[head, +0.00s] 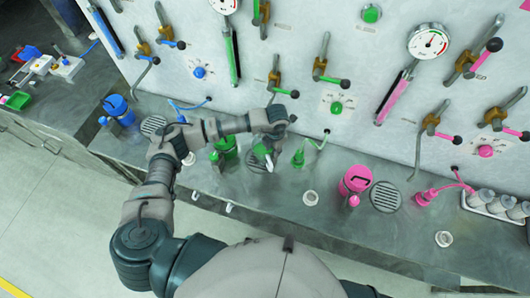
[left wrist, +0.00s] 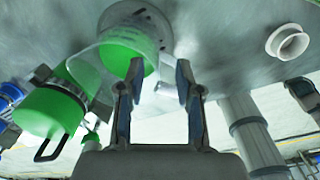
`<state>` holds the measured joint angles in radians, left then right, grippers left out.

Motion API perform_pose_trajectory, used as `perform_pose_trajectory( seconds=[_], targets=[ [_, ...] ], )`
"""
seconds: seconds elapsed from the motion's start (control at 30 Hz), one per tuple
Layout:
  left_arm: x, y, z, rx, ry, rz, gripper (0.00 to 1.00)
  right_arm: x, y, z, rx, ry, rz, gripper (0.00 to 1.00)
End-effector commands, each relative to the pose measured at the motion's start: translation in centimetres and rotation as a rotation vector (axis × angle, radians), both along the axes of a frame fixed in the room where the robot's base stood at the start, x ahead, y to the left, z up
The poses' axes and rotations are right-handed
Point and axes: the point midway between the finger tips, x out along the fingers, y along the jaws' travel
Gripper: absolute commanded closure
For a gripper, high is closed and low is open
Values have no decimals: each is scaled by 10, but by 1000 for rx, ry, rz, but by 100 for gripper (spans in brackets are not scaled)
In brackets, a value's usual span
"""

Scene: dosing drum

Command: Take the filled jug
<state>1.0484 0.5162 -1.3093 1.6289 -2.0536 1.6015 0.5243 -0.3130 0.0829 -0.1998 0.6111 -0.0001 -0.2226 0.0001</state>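The jug (left wrist: 125,45) is clear, with green contents and scale marks on its wall. In the left wrist view it stands just beyond my left fingertips. In the head view it shows partly (head: 262,152), under my left wrist near a round drain grate. My left gripper (left wrist: 160,72) has its two fingers apart, with the near side of the jug in front of the gap. I see no clear grip on it, and contact is hard to tell. In the head view my arm largely hides this gripper. My right gripper is not in view.
A green canister (left wrist: 50,110) with a black handle stands close beside the jug. A pink canister (head: 355,180) stands farther right. Valves and gauges line the wall behind.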

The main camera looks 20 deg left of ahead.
Motion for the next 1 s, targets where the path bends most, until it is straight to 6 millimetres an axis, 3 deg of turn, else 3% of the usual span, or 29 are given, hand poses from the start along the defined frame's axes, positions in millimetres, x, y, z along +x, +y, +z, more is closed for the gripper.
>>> perform_pose_trajectory(
  seconds=[0.1,0.2,0.5,0.77,0.9,1.0],
  targets=[
    [-1,1,-8,0,-1,0,65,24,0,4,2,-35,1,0],
    [-2,2,-16,0,1,2,65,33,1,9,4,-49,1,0],
    [2,7,-57,1,0,1,65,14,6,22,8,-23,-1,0],
    [1,7,-61,0,-1,0,65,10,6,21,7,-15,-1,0],
    [1,7,-60,-1,-2,0,100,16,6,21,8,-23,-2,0],
    [1,7,-60,-1,-1,0,100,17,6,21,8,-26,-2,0]
  ],
)
